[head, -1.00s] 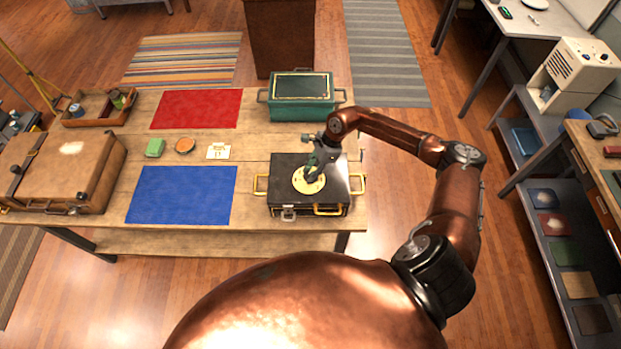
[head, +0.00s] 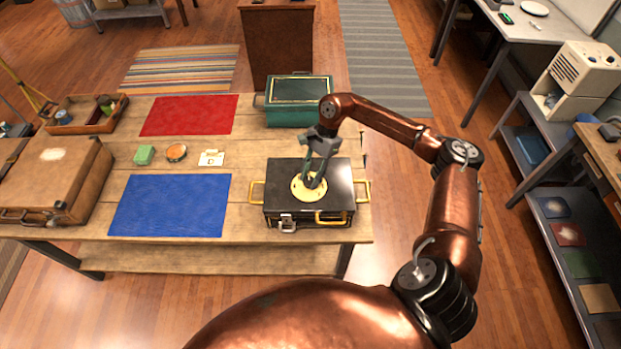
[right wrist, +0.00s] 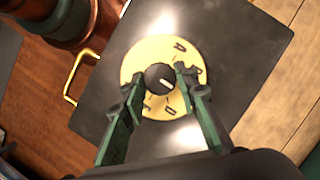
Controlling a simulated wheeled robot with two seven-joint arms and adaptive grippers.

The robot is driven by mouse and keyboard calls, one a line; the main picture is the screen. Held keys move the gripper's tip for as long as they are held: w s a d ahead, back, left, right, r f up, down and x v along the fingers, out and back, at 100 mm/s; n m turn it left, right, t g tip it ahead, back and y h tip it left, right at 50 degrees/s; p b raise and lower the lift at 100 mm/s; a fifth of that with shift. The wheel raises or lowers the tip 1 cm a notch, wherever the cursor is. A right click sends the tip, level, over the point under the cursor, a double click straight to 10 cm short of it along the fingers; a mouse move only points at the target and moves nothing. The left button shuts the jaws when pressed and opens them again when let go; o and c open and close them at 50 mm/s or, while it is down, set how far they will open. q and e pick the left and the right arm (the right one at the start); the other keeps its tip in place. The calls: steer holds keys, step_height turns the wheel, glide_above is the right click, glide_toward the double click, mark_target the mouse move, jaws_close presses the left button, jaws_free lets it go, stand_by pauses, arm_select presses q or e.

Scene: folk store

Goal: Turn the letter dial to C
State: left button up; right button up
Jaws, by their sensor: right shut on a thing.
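The letter dial is a yellow disc (head: 298,190) on the lid of a black case (head: 338,176) with yellow handles. The right wrist view shows the disc (right wrist: 150,50) with dark letters around its edge; A is at the top right, and some others are hidden or hard to read. A round black knob (right wrist: 158,77) with a short white mark sits at its middle; the mark lies toward the lower right in that view. My right gripper (head: 312,182) reaches down onto the dial, its green fingers (right wrist: 160,82) on either side of the knob, shut on it. My left gripper is out of view.
A teal box (head: 295,115) stands behind the case. Left of the case lie a blue mat (head: 170,205), a red mat (head: 190,115), a small card (head: 211,158), a green block (head: 144,155) and a round tin (head: 176,152). A brown suitcase (head: 60,175) is at far left.

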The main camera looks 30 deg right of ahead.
steer(key=o, duration=1.1)
steer(key=shift+d+r, duration=0.1)
steer(key=shift+r, duration=0.1)
steer(key=v, duration=1.1)
steer(key=shift+d+r, duration=0.1)
steer(key=shift+r, duration=0.1)
